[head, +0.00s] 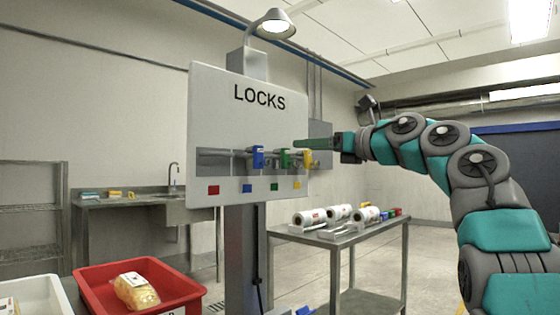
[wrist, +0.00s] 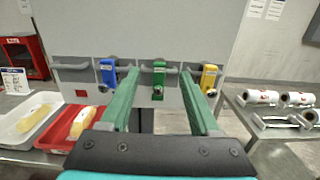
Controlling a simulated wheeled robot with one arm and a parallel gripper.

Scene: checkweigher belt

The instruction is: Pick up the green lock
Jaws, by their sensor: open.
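The green lock (head: 284,159) hangs on a hook of the white LOCKS board (head: 225,120), between a blue lock (head: 258,157) and a yellow lock (head: 308,160). In the wrist view the green lock (wrist: 158,82) appears between the fingertips of my gripper (wrist: 160,72). The blue lock (wrist: 108,73) lies outside the left finger and the yellow lock (wrist: 208,78) outside the right one. My gripper (head: 305,144) also shows in the head view, reaching in from the right near the locks. It is open and holds nothing. Whether the fingers overlap the lock in depth is unclear.
Coloured squares mark the board under the hooks; the hook above the red square (head: 213,190) is empty. A red tray (head: 90,277) with a bagged item stands at lower left. A steel table (head: 345,237) with rolls stands to the right behind.

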